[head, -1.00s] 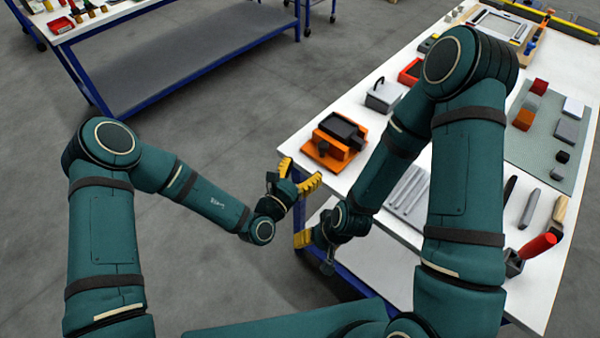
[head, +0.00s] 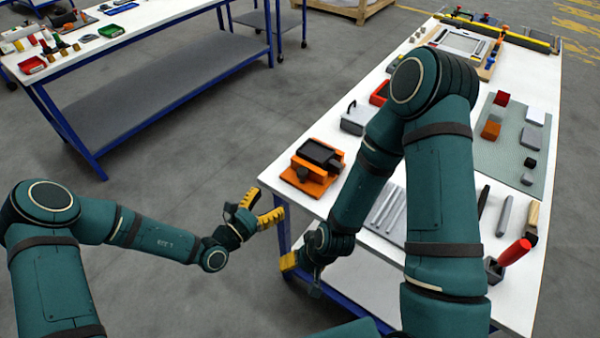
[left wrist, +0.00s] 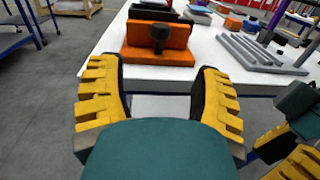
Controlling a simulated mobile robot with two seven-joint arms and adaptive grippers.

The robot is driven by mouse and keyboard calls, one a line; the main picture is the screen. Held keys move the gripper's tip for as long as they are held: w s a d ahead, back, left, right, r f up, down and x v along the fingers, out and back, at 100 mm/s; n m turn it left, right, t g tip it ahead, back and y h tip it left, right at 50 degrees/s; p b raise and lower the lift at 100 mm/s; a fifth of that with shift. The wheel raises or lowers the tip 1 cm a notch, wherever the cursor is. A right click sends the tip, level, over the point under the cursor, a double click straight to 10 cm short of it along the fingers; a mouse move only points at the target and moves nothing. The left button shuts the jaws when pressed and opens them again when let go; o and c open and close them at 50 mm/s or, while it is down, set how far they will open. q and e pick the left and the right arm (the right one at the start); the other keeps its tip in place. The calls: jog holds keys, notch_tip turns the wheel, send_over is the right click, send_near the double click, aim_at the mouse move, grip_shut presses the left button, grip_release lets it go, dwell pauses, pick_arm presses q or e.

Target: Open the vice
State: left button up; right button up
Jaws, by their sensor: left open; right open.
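The orange vice (head: 313,166) with a dark grey top sits at the near left corner of the white table. It also shows in the left wrist view (left wrist: 165,52), with a dark handle knob facing me. Whether its jaws are apart is hard to tell. My left gripper (head: 265,209) is open and empty, off the table's left edge and short of the vice. In the left wrist view its yellow fingers (left wrist: 160,92) stand apart with the vice beyond them. My right gripper (head: 292,264) is open, lower down beside the table's near edge, partly hidden by its own wrist.
The white table (head: 290,195) holds a grey box with a handle (head: 356,117), grey bars (head: 387,208), a green mat (head: 505,165) with blocks, and a red-handled tool (head: 513,252). Another workbench (head: 165,20) stands at the back left. The floor between is clear.

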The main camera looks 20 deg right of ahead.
aim_at(300, 176)
pick_arm(q)
jog(key=b+x, duration=0.1)
jog(key=x, duration=1.2)
jog(key=shift+w+d, duration=0.15)
jog(key=shift+d, duration=0.2)
grip_shut()
jog(key=n+t+y+p, duration=0.1)
jog(key=p, duration=0.1)
jog(key=n+t+p, duration=0.1)
jog(key=p, duration=0.1)
jog(key=shift+r+y+p, duration=0.25)
jog(key=shift+y+p, duration=0.05)
jog(key=shift+y, duration=0.1)
jog(key=shift+f+n+t+y+p, duration=0.25)
jog(key=shift+n+t+y+p, duration=0.2)
jog(key=shift+t+y, duration=0.2)
